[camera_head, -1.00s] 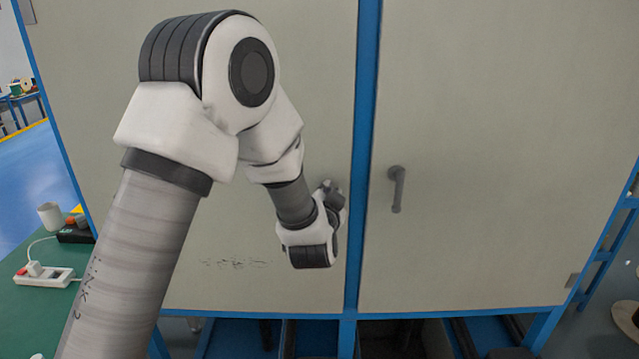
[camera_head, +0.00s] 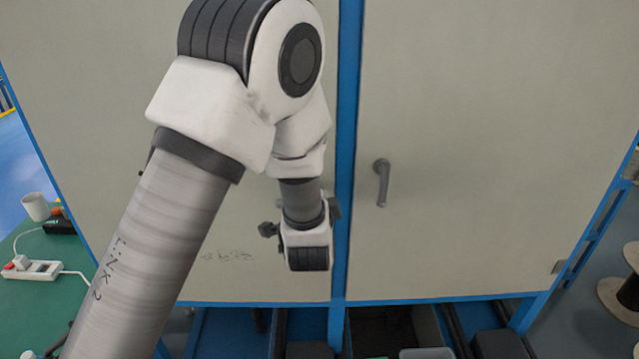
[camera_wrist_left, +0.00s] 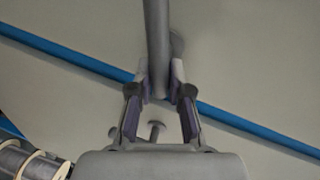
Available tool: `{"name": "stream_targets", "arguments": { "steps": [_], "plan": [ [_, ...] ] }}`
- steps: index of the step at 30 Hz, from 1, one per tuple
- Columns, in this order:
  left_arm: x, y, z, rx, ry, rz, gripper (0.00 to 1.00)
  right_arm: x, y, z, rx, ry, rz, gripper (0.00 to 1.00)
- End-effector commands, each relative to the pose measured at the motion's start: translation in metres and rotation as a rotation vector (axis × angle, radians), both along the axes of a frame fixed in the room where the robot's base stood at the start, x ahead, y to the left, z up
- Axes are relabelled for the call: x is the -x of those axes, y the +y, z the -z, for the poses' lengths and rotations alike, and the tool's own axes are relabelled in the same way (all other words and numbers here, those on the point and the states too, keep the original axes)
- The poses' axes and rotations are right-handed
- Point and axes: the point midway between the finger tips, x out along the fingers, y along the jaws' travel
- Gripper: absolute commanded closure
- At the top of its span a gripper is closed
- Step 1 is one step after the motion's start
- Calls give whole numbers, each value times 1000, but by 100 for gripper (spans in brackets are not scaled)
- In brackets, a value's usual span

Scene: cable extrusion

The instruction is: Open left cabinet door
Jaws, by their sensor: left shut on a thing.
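The left cabinet door (camera_head: 110,110) is a large beige panel, largely behind my left arm in the head view. It looks flush with the blue frame, with no clear gap. Its grey bar handle (camera_wrist_left: 157,38) shows in the left wrist view but is hidden by my wrist in the head view. My left gripper (camera_wrist_left: 161,80) is shut on this handle, one finger on each side of the bar. In the head view its fingertips are hidden behind the wrist. My right gripper is not in view.
A blue post (camera_head: 345,150) separates the left door from the right door (camera_head: 490,130), which has its own grey handle (camera_head: 382,183). A green table (camera_head: 35,290) with a power strip (camera_head: 30,269) and a white cup (camera_head: 36,206) stands at left. A spool (camera_head: 622,295) is at right.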

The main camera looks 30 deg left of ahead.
Motion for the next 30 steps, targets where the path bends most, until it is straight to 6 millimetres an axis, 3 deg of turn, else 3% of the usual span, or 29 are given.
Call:
{"name": "stream_targets", "arguments": {
  "steps": [15, 30],
  "plan": [
    [5, 0, 5, -157, 106, -1, 100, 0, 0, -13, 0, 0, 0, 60],
    [5, 0, 6, -197, 130, -2, 100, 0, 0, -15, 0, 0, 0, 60]
  ]
}}
